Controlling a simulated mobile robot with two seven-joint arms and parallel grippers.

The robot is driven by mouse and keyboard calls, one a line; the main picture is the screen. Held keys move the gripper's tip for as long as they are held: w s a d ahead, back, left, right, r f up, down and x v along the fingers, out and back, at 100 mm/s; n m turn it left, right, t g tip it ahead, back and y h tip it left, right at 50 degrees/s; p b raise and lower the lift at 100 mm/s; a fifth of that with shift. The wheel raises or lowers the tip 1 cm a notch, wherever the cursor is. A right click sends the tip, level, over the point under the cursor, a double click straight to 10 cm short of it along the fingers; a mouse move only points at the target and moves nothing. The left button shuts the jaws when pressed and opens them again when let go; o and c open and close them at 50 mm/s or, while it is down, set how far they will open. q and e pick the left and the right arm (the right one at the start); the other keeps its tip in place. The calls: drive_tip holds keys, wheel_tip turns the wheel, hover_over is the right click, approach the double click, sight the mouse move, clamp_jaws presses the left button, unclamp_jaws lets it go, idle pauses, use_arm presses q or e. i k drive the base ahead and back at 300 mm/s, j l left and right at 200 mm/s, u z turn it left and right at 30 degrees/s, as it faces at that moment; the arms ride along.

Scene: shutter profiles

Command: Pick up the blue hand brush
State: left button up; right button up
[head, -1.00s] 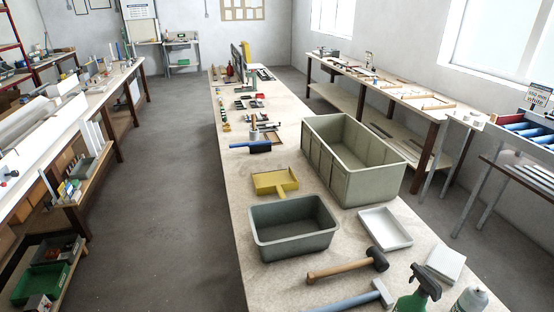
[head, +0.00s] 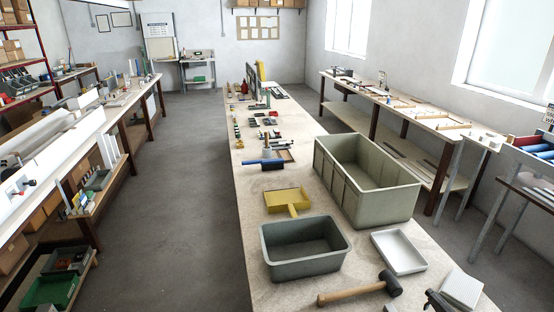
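The blue hand brush (head: 262,163) lies on the long middle table (head: 240,199), near its left side and beyond the yellow dustpan (head: 287,200). It has a blue handle pointing left and dark bristles at its right part. It looks small and distant from here.
A grey-green tub (head: 265,258) and a large olive crate (head: 365,205) stand on the table nearer than the brush. A white tray (head: 399,251) and a mallet (head: 362,288) lie at the near end. Open floor (head: 190,180) runs along the table's left side.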

sight(278, 164)
drive_tip(key=i+j+u, duration=0.35)
drive_tip(key=i, duration=0.3)
drive_tip(key=i+u, duration=0.4)
drive_tip(key=i, duration=0.25)
drive_tip(key=i+j+z, duration=0.15)
drive_tip(key=i+z, duration=0.2)
drive_tip(key=i, duration=0.3)
drive_tip(key=i+j+z, duration=0.35)
drive_tip(key=i, duration=0.3)
drive_tip(key=i+j+z, duration=0.8)
drive_tip(key=z, duration=0.3)
drive_tip(key=i+j+z, duration=0.15)
drive_tip(key=j+z, duration=0.2)
drive_tip(key=i+j+z, duration=0.1)
drive_tip(key=j+z, duration=0.6)
drive_tip(key=j, duration=0.15)
drive_tip(key=j+z, duration=0.4)
